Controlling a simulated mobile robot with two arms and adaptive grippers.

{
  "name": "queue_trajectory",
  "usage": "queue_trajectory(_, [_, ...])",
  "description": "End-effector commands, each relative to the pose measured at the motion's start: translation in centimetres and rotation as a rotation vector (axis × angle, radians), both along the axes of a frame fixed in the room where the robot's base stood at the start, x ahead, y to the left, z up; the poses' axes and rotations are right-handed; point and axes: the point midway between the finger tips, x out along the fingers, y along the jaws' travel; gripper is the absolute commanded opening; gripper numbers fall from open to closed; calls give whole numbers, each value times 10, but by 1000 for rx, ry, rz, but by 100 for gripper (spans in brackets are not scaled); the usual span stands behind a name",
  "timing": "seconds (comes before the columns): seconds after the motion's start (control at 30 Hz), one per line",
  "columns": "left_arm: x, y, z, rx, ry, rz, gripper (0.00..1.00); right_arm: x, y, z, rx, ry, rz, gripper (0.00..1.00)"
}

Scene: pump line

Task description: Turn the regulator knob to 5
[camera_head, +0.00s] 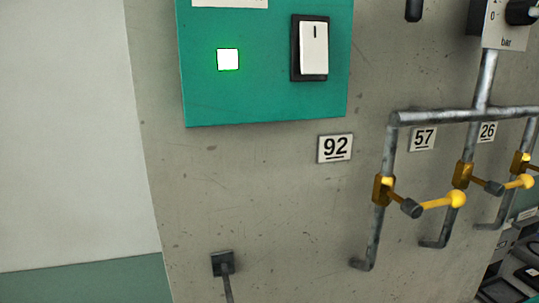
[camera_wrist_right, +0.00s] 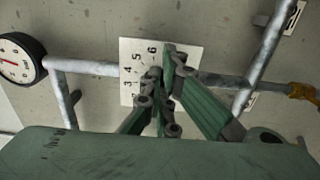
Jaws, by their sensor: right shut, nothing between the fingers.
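The regulator's white scale plate (camera_wrist_right: 126,48) stands behind my right gripper in the right wrist view, with the numbers 2 to 6 readable. My right gripper (camera_wrist_right: 165,78) is shut and empty in front of this plate. Its fingers cover the plate's middle and right part, so I cannot make out the knob or its setting there, nor whether the fingers touch it. In the head view a white plate (camera_head: 506,31) marked "0" and "bar" is at the upper right, with a black knob (camera_head: 521,12) cut by the frame edge. My left gripper is in neither view.
A round gauge (camera_wrist_right: 18,58) and grey pipes flank the plate. The head view shows a teal panel (camera_head: 270,95) with a lit square (camera_head: 228,59) and rocker switch (camera_head: 314,48). Pipes with yellow-handled valves (camera_head: 440,201) stick out at right, beside labels 92, 57 and 26.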

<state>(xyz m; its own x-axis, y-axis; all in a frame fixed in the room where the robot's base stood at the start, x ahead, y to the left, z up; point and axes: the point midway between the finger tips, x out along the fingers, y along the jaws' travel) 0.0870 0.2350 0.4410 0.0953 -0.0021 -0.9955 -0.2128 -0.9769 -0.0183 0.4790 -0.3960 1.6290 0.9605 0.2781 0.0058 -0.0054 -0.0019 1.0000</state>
Motion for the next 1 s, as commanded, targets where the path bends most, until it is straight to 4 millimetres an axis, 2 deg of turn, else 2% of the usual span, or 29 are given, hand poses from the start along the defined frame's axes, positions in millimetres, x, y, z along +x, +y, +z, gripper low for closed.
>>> queue_trajectory(0.03, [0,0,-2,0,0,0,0,2,1,-6,-3,11,1,0])
queue_trajectory(0.63, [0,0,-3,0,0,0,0,2,1,-6,-2,11,1,0])
queue_trajectory(1.0, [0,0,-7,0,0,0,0,0,-10,-7,-2,9,-2,0])
